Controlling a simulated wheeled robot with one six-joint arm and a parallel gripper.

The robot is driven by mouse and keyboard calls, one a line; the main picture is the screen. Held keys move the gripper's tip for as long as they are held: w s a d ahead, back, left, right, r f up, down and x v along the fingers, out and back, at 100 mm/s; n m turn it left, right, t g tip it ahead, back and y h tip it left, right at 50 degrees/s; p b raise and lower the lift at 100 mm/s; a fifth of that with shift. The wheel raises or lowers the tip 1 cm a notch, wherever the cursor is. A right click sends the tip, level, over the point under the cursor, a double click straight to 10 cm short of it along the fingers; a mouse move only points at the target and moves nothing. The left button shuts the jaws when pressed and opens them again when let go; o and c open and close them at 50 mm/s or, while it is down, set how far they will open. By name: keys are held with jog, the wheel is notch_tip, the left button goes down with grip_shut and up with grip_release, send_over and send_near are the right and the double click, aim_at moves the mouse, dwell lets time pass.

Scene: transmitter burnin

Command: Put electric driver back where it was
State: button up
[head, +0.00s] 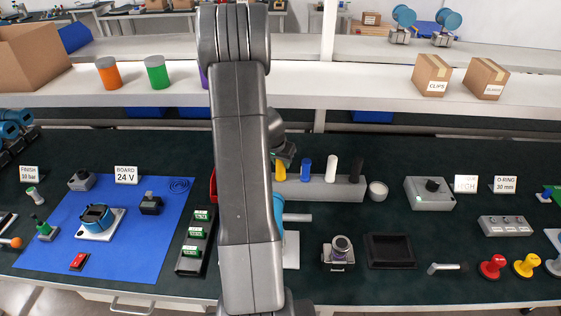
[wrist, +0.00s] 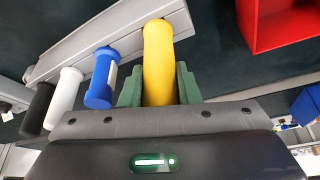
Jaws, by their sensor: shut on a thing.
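A yellow cylinder (wrist: 158,50), seemingly the electric driver, stands between the green pads of my gripper (wrist: 159,86). My gripper is shut on it. Its far end meets the long grey rack (wrist: 112,38) in the wrist view; I cannot tell whether it is seated in a slot. In the head view the yellow cylinder (head: 280,171) is at the left end of the rack (head: 325,189), just below my gripper (head: 284,155). My arm hides the rack's left end there.
Blue (head: 305,169), white (head: 332,167) and black (head: 356,169) cylinders stand in the same rack, to the right. A red bin (wrist: 275,25) is close on the other side. A white cup (head: 377,191) stands beside the rack. A shelf (head: 370,92) runs behind.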

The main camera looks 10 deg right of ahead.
jog(key=o, duration=1)
jog(key=shift+o, duration=0.2)
jog(key=shift+r+p, duration=0.4)
jog(key=shift+r, duration=0.05)
jog(key=b+v, duration=0.1)
jog(key=v, duration=1)
jog(key=shift+s+r, duration=0.2)
jog(key=shift+a+f, duration=0.15)
jog(key=x, duration=1.2)
jog(key=shift+w+f, duration=0.1)
jog(key=shift+f, duration=0.1)
jog(key=shift+r+p, duration=0.3)
jog(key=shift+p, duration=0.1)
jog(key=shift+f, duration=0.15)
